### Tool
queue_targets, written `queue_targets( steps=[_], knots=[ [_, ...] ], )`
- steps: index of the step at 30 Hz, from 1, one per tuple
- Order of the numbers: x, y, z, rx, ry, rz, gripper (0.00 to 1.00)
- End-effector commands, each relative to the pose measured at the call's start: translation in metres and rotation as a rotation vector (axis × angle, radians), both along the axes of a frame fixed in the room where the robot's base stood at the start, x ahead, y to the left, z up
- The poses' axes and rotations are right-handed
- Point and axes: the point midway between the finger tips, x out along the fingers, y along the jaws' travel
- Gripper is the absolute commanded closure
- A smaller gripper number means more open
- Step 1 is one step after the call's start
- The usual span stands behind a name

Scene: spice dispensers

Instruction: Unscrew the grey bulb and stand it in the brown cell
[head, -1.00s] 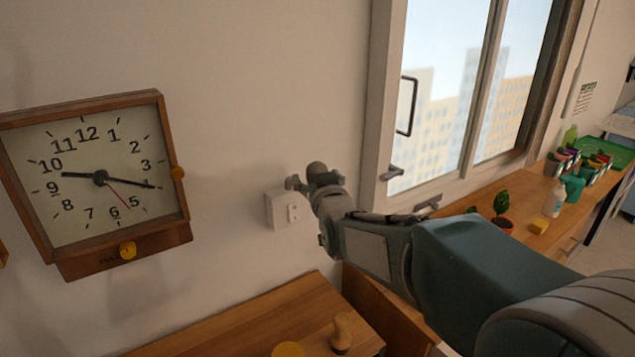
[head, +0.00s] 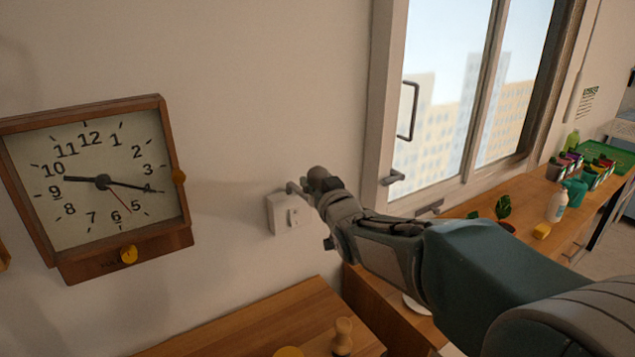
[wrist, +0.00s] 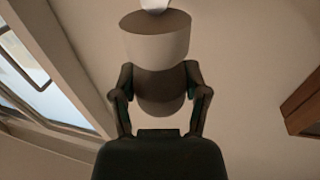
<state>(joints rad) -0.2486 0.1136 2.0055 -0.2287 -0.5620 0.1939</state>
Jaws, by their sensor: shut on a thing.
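My gripper (wrist: 160,100) is shut on the grey bulb (wrist: 160,82), a rounded grey-brown piece between its two fingers in the wrist view. Directly beyond the bulb is a pale cylinder (wrist: 157,47) with a darker end; I cannot tell whether the two are still joined. A small white round thing (wrist: 154,4) shows past the cylinder at the top edge. In the head view my gripper (head: 306,187) is close to the wall, with a rounded grey tip (head: 318,172) above it. I cannot make out the brown cell in either view.
A white wall box (head: 280,215) is just below my gripper. A wall clock (head: 95,185) hangs at left, and a window (head: 450,110) is at right. A wooden table (head: 250,325) below bears a wooden knob-like piece (head: 342,338). A counter (head: 545,205) at right holds a bottle (head: 557,207).

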Motion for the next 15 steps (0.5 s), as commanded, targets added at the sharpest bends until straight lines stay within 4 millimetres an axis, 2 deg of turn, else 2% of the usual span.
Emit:
queue_targets(
  steps=[15],
  knots=[
    [0.0009, -0.0010, 0.0023, 0.000, -0.004, 0.223, 0.91]
  ],
)
